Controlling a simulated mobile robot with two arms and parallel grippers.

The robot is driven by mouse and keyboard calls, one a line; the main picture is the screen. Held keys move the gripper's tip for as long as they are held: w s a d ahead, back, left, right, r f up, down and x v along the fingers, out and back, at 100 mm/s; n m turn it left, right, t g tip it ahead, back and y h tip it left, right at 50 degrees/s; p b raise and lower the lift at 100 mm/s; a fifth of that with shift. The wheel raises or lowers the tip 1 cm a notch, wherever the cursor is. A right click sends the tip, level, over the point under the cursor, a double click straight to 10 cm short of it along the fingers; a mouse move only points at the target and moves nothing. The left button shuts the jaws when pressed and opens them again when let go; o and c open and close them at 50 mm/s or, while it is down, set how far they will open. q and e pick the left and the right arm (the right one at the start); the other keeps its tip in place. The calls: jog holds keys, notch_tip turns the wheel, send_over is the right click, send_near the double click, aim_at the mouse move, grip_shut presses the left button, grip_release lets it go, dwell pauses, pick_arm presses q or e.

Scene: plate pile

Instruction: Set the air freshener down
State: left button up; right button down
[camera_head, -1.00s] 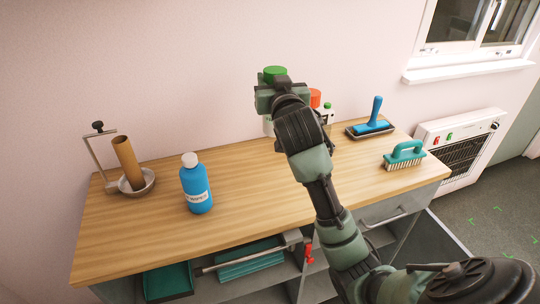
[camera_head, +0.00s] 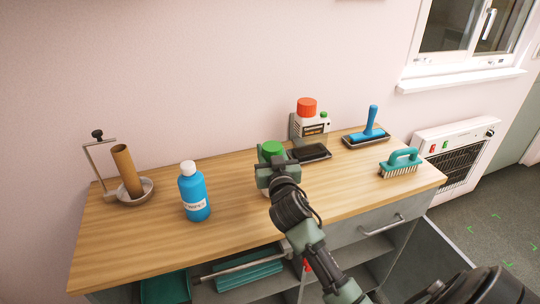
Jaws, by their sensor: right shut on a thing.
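The air freshener, seen as a green cap (camera_head: 272,148), is in my right gripper (camera_head: 268,165). The gripper is shut on it, and its body is mostly hidden behind the gripper and wrist. The cap points up, so it looks about upright. It is over the middle of the wooden counter (camera_head: 240,210), low near the surface. I cannot tell whether its base touches the wood. My left gripper is not in view.
A blue bottle (camera_head: 194,192) stands left, with a brown tube on a holder (camera_head: 127,172) beyond it. A white device with a red top (camera_head: 308,120), a blue-handled tool (camera_head: 370,125) and a green brush (camera_head: 401,163) stand right. Bare wood lies between bottle and gripper.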

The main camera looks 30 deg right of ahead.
jog(key=shift+f, duration=0.55)
jog(key=c, duration=1.3)
grip_release()
jog(key=shift+f, duration=0.25)
jog(key=o, duration=0.4)
jog(key=shift+o, duration=0.2)
jog(key=shift+r, duration=0.1)
jog(key=shift+r, duration=0.1)
jog(key=b+v, duration=0.2)
jog(key=v, duration=1)
